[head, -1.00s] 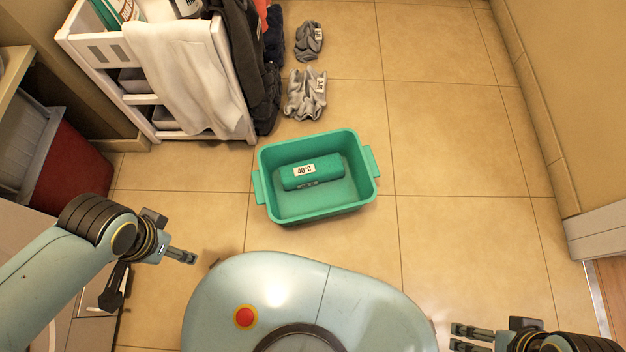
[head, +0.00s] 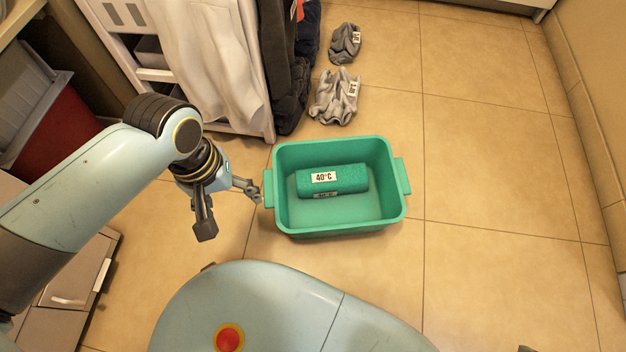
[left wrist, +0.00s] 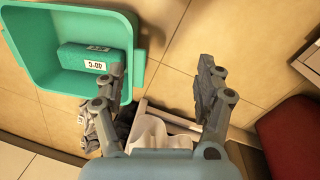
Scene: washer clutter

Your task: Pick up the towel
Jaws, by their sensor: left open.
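A rolled green towel (head: 332,180) with a white "40°C" label lies in the green tub (head: 398,178) on the floor. In the left wrist view the towel (left wrist: 82,58) lies in the tub (left wrist: 140,62) at upper left. My left gripper (head: 228,210) is open and empty, just left of the tub. One finger is close to the tub's left handle; I cannot tell if they touch. In the left wrist view the open fingers (left wrist: 162,72) point at bare floor beside the tub. My right gripper does not show clearly in any view now.
A white rack (head: 160,75) with a white cloth (head: 215,60) and dark clothes (head: 283,70) stands at upper left. Grey crumpled cloths (head: 336,97) lie behind the tub. A red bin (head: 65,135) stands at left. The floor to the right is clear.

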